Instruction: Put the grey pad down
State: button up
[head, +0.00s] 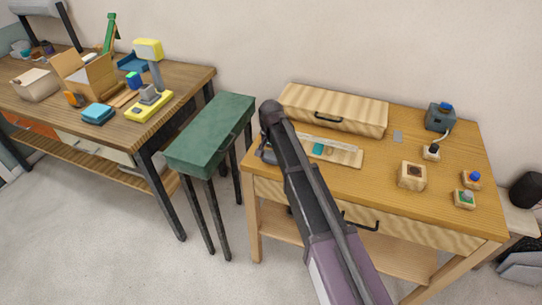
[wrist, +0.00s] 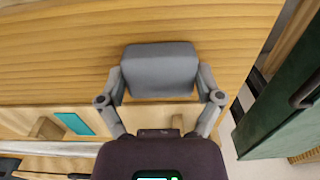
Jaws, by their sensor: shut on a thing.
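In the wrist view, my gripper (wrist: 160,92) is shut on the grey pad (wrist: 160,69), a smooth block with rounded edges that fills the space between the fingers. Light wooden tabletop shows behind and around the pad; I cannot tell whether the pad touches it. In the head view, my gripper (head: 264,152) is at the left end of the wooden table (head: 380,165), mostly hidden behind my arm.
A light wooden tray with a teal piece (head: 318,149) lies beside my gripper. A long drawer box (head: 335,108) stands behind. A small grey patch (head: 398,136), a wooden block (head: 411,176) and small fixtures are farther right. A green-topped stand (head: 212,135) is left, across a gap.

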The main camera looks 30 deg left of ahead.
aim_at(271, 154)
jog(key=shift+f, duration=0.15)
jog(key=o, duration=0.8)
jog(key=shift+c, duration=0.2)
jog(key=shift+r, duration=0.2)
notch_tip(271, 154, up, 12)
jog(key=p, duration=1.2)
jog(key=shift+d, duration=0.1)
dwell(0.5)
